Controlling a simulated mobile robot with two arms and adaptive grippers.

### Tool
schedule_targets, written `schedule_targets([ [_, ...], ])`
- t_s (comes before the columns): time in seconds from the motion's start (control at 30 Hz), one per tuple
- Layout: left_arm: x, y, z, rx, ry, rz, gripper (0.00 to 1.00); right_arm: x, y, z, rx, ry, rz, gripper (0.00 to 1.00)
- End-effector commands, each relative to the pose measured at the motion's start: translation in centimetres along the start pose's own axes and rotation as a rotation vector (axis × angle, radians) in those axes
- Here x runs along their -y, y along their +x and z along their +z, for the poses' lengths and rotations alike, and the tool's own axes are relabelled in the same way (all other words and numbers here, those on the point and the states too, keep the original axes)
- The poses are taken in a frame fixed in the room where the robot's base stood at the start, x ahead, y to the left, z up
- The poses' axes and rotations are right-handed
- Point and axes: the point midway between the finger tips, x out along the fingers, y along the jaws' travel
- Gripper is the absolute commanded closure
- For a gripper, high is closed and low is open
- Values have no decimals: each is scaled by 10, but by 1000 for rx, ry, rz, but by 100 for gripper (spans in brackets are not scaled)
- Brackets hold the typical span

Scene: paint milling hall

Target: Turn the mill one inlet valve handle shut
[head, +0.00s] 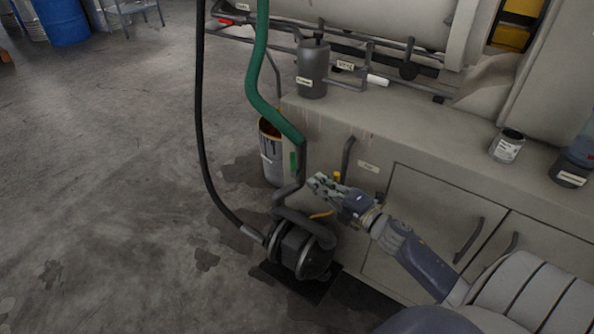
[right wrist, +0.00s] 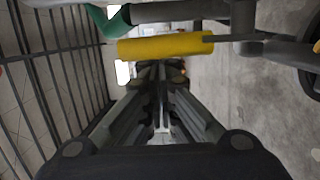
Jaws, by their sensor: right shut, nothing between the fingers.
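My right gripper (head: 316,183) reaches in from the lower right of the head view. Its fingers are shut and empty, beside the dark pipe below the green hose. In the right wrist view the fingers (right wrist: 158,95) point away, and a yellow lever handle (right wrist: 160,47) lies across the picture beyond them, apart from them as far as I can tell. A yellow lever (head: 322,215) also shows below the gripper in the head view, close to the pump; I cannot tell whether it is the same handle. My left gripper is not in view.
A dark pump (head: 300,250) stands on the floor with a black hose. The green hose (head: 262,95) runs down to the pipe. A grey cabinet (head: 350,205) stands behind the gripper, and a paint-stained bucket (head: 271,160) beside it. The floor at left is open.

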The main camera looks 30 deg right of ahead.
Motion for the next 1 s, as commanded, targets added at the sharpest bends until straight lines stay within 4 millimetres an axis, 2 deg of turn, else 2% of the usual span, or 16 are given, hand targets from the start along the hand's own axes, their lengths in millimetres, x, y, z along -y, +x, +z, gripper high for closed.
schedule_targets([
  [0.03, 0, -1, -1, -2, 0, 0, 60, -1, 12, 1, 0, -2, 3, 100],
  [0.2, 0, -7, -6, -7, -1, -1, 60, 0, 43, 1, 1, -1, 1, 100],
  [0.4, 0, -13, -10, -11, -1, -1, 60, 1, 69, 1, 2, 0, 0, 100],
  [0.6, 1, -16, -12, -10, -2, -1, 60, 1, 79, 0, 2, 1, -2, 100],
  [1.0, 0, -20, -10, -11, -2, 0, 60, -1, 81, 0, 1, 2, -1, 100],
])
